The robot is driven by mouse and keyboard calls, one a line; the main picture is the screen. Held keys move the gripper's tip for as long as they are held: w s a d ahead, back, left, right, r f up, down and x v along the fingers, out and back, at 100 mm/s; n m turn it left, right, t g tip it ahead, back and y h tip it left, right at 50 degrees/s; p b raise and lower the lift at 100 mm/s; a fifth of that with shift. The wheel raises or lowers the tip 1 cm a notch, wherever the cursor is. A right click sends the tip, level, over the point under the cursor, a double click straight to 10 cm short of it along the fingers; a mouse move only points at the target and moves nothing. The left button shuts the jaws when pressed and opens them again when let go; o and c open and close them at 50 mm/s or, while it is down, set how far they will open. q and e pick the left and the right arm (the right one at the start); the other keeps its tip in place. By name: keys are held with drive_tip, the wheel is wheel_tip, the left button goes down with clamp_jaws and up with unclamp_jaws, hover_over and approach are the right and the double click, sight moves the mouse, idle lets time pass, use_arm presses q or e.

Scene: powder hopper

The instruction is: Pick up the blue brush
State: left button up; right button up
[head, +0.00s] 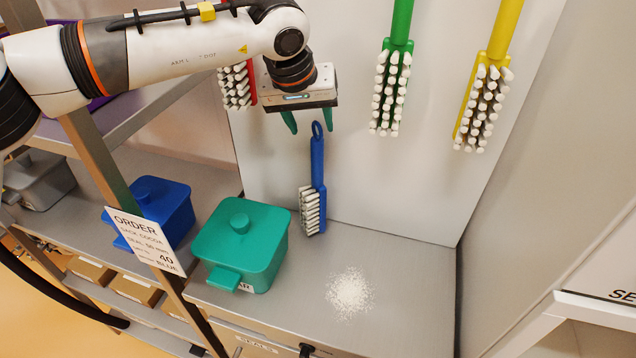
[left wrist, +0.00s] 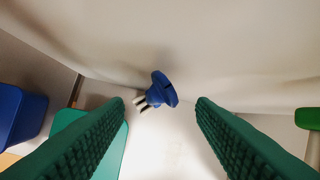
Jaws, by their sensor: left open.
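The blue brush (head: 317,170) stands nearly upright against the back panel, bristles down on the grey counter and hanging loop at the top. My left gripper (head: 305,122) is open, with its green fingers pointing down just above the brush's loop. In the left wrist view the brush (left wrist: 163,88) shows end-on between and beyond the two open fingers (left wrist: 160,110), with a bit of white bristle at its left. The fingers do not touch it. My right gripper is in neither view.
A green lidded box (head: 240,245) stands left of the brush. A blue box (head: 160,205) is behind an order card (head: 145,240) and post. White powder (head: 350,291) lies on the counter (head: 410,290). Green (head: 390,95), yellow (head: 482,105) and red (head: 237,85) brushes hang on the panel.

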sight(317, 139)
use_arm(q)
drive_tip(key=p+x, duration=0.1)
drive_tip(key=x, duration=0.2)
drive_tip(key=shift+w+f+p, duration=0.1)
drive_tip(key=shift+f+p, duration=0.05)
drive_tip(key=shift+p, duration=0.2)
drive_tip(key=shift+w+d+f, duration=0.15)
drive_tip(key=shift+w+f, duration=0.1)
drive_tip(key=shift+f, duration=0.15)
drive_tip(key=shift+c, duration=0.3)
drive_tip(key=shift+s, duration=0.1)
clamp_jaws()
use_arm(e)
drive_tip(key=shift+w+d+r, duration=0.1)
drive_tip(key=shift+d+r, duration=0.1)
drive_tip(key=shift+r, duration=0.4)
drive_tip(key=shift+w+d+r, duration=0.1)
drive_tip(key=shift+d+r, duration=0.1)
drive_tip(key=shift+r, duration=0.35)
